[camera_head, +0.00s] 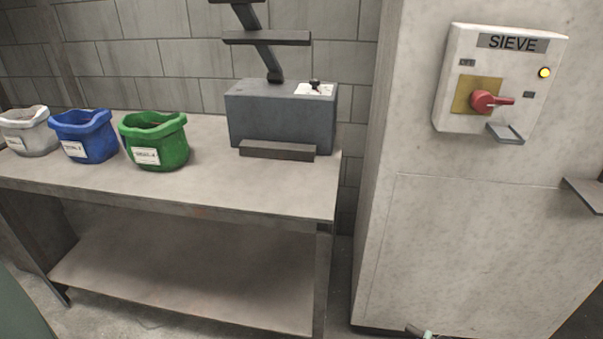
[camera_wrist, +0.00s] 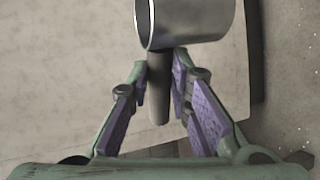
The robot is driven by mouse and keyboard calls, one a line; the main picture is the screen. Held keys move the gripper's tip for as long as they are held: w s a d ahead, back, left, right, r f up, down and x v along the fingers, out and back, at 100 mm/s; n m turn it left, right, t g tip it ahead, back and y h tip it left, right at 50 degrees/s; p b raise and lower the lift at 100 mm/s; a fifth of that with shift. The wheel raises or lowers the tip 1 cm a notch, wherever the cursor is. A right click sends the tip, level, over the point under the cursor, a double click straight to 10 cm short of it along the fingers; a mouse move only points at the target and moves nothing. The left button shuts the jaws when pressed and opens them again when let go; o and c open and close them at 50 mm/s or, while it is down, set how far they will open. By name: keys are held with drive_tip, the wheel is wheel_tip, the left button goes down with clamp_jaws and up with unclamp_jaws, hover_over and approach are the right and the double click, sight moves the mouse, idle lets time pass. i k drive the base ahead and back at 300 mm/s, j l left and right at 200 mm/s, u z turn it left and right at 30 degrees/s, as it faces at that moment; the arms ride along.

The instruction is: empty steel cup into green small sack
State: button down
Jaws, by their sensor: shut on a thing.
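The green small sack (camera_head: 154,141) stands open at the top on the bench, with a white label on its front. In the wrist view the steel cup (camera_wrist: 186,22) shows at the top, lying on its side in the picture, with a grey handle (camera_wrist: 159,88) pointing down. My gripper (camera_wrist: 160,70) is shut on that handle, one finger on each side. The inside of the cup is mostly out of sight, so its contents cannot be told. In the head view only a small bit of what may be my gripper shows at the bottom edge.
A blue sack (camera_head: 84,136) and a white sack (camera_head: 27,131) stand left of the green one. A dark grey machine (camera_head: 281,117) stands at the bench's right end. The bench (camera_head: 215,165) has bare room in front. A tall cabinet (camera_head: 440,230) with a SIEVE switch box (camera_head: 500,80) stands right.

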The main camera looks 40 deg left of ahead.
sight(155, 141)
drive_tip(key=k+u, duration=0.1)
drive_tip(key=u, duration=0.25)
drive_tip(key=k+u, duration=0.15)
drive_tip(key=u, duration=0.15)
drive_tip(key=i+l+u, duration=0.1)
drive_tip(key=u, duration=0.4)
drive_tip(key=i+l+u, duration=0.2)
drive_tip(key=u, duration=0.25)
drive_tip(key=i+l+u, duration=0.2)
drive_tip(key=u, duration=0.3)
drive_tip(key=l+u, duration=0.35)
drive_tip(key=u, duration=0.15)
drive_tip(key=i, duration=0.05)
